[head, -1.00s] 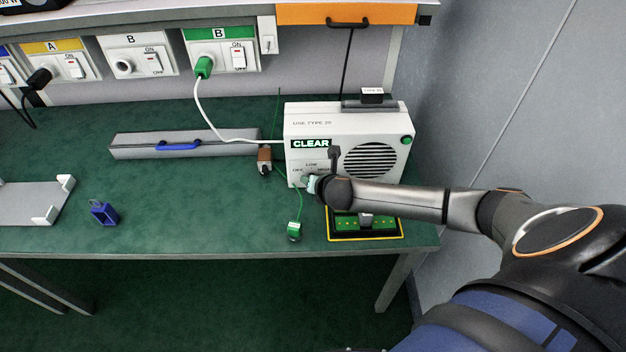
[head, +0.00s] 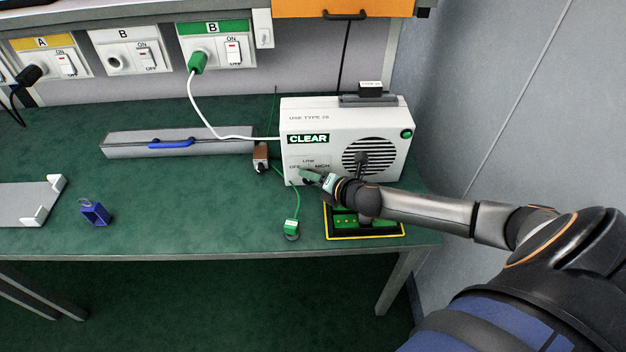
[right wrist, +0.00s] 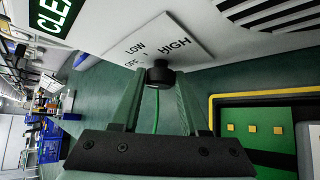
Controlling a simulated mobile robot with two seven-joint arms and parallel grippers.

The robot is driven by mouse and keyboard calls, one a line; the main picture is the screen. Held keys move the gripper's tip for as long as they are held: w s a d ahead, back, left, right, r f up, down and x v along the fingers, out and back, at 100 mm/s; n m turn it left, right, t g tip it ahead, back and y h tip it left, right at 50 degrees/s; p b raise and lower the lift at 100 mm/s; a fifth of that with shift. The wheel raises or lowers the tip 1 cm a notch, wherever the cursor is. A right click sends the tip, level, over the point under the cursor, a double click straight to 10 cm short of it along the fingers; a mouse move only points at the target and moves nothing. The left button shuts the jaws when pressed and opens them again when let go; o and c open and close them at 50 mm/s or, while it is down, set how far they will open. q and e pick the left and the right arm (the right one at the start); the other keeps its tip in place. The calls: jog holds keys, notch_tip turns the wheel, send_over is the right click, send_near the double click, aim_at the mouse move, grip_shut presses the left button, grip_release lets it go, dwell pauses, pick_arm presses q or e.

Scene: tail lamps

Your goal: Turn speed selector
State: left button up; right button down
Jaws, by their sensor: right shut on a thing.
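The white unit (head: 300,117) with a CLEAR sign and a round grille stands on the green bench. Its speed selector is a dark knob (right wrist: 160,74) on a white plate marked OFF, LOW and HIGH, which also shows in the head view (head: 308,161). My right gripper (head: 314,178) is at the unit's lower left front. In the right wrist view, its two fingers (right wrist: 160,88) are closed on the knob from both sides. I cannot tell which mark the knob points to. My left gripper is not in view.
A green board with a yellow border (head: 340,235) lies under my right wrist. A green plug (head: 291,228) and a brown block (head: 261,155) are left of the unit. A blue tag (head: 95,212) and a grey tray (head: 30,203) lie farther left.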

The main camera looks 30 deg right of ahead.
jog(key=shift+c, duration=2.1)
grip_release()
jog(key=a+v, duration=0.1)
jog(key=v, duration=1.1)
jog(key=shift+s+d+r+p, duration=0.15)
jog(key=shift+d+p, duration=0.2)
jog(key=shift+d, duration=0.15)
